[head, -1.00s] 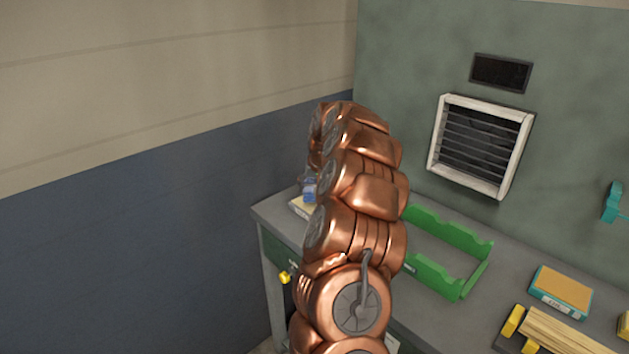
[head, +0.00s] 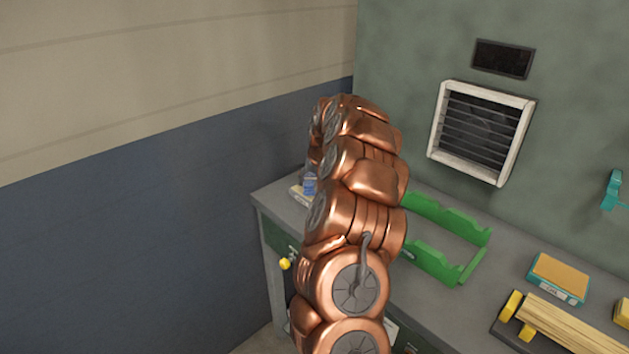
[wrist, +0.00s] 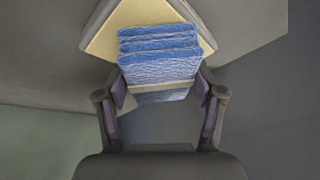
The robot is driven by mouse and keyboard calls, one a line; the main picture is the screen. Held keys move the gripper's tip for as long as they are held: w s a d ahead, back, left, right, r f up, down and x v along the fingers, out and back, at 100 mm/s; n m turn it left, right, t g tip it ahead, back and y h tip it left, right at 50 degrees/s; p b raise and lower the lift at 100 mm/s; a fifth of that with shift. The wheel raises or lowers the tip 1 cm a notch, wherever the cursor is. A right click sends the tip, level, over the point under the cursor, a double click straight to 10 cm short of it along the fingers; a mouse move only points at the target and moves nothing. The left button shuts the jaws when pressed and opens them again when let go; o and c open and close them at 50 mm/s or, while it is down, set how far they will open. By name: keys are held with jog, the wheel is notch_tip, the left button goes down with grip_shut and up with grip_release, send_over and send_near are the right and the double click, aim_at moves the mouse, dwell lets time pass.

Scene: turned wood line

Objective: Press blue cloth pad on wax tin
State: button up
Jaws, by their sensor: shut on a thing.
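The blue cloth pad (wrist: 158,66) is held between the two fingers of my gripper (wrist: 160,90) in the wrist view. The gripper is shut on it. The wax tin (wrist: 108,40) shows as a pale yellow surface with a light rim, behind and around the pad. The pad covers the middle of the tin in that view; I cannot tell whether they touch. In the head view a small blue bit of the pad (head: 309,186) shows at the tin's edge (head: 299,195), at the bench's left end. My arm hides most of the tin and the gripper there.
The grey bench (head: 272,199) ends close to the blue-grey wall on the left. A green open frame (head: 447,264) stands right of my arm. Farther right are an orange-topped box (head: 560,274) and a yellow-ended rack with wooden sticks (head: 570,328).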

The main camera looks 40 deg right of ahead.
aim_at(314, 180)
jog(key=shift+f, duration=0.45)
dwell(1.0)
jog(key=shift+r, duration=3.5)
